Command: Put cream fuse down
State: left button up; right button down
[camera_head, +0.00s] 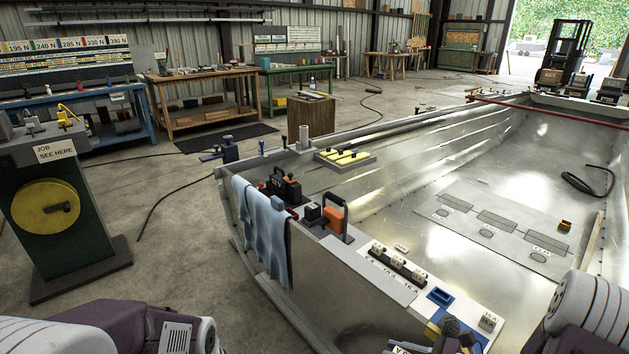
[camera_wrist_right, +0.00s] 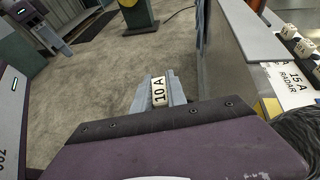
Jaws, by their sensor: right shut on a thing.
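A cream fuse marked 10 A (camera_wrist_right: 159,90) is held between the grey fingers of my right gripper (camera_wrist_right: 159,93) in the right wrist view. The fingers are shut on its sides, with the printed face toward the camera. Concrete floor shows beyond it, so it appears held in the air. In the head view I cannot make out this fuse or the right fingertips. A black fuse holder with several cream blocks (camera_head: 398,265) is on the hull's near ledge (camera_head: 372,282).
A blue tray (camera_head: 440,296) and a cream 15 A block (camera_head: 488,322) are on the ledge. An orange tool (camera_head: 333,218) and a blue cloth (camera_head: 262,225) are further left. A 15 A RADAR label (camera_wrist_right: 293,80) shows in the wrist view. The hull floor is largely clear.

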notch_tip(320, 180, down, 8)
jog(key=b, duration=0.7)
notch_tip(320, 180, up, 30)
jog(key=p, duration=3.5)
send_over(398, 350)
jog(key=shift+f, duration=0.1)
